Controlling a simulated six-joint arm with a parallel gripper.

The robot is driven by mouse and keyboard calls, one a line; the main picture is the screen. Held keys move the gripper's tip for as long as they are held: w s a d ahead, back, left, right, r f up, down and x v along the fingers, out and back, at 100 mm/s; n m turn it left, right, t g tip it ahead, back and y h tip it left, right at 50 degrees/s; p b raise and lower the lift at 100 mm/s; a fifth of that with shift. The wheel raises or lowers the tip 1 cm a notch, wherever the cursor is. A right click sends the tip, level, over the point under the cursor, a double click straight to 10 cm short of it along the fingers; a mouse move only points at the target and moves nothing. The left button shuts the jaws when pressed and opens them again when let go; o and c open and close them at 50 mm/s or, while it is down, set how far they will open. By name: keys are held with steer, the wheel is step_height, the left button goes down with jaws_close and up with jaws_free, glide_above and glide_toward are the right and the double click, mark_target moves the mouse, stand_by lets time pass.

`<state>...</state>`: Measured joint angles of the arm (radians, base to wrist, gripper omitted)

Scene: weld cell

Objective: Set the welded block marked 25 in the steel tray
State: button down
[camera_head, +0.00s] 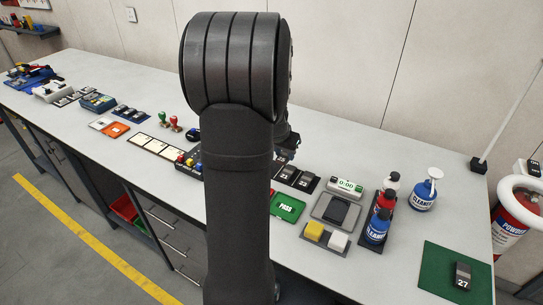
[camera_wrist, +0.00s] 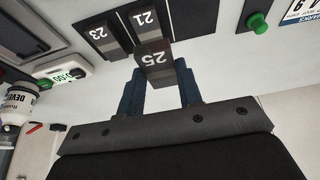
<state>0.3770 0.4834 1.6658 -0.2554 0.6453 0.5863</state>
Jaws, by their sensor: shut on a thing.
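In the wrist view, my gripper (camera_wrist: 157,74) is shut on the block marked 25 (camera_wrist: 155,62), a dark block with a white number on its grey face. Its blue fingers stand either side of the block. Blocks marked 21 (camera_wrist: 143,19) and 23 (camera_wrist: 98,35) sit just beyond it, close to the held block; I cannot tell whether they touch it. In the head view, blocks 21 (camera_head: 285,174) and 23 (camera_head: 306,181) stand on the bench right of my arm, which hides most of my gripper. I cannot make out for certain which surface is the steel tray.
Bottles (camera_head: 382,212) stand beyond. Block 27 (camera_head: 462,275) rests on a green mat (camera_head: 440,262).

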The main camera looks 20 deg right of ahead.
steer(key=s+d+r, duration=0.3)
steer(key=s+d, duration=0.1)
steer(key=s, duration=0.1)
glide_above(337, 209)
steer(key=s+a, duration=0.1)
steer(key=f, duration=0.2)
steer(key=shift+f, duration=3.75)
steer(key=shift+f, duration=0.1)
steer(key=c, duration=0.9)
jaws_free()
step_height(337, 209, up, 7)
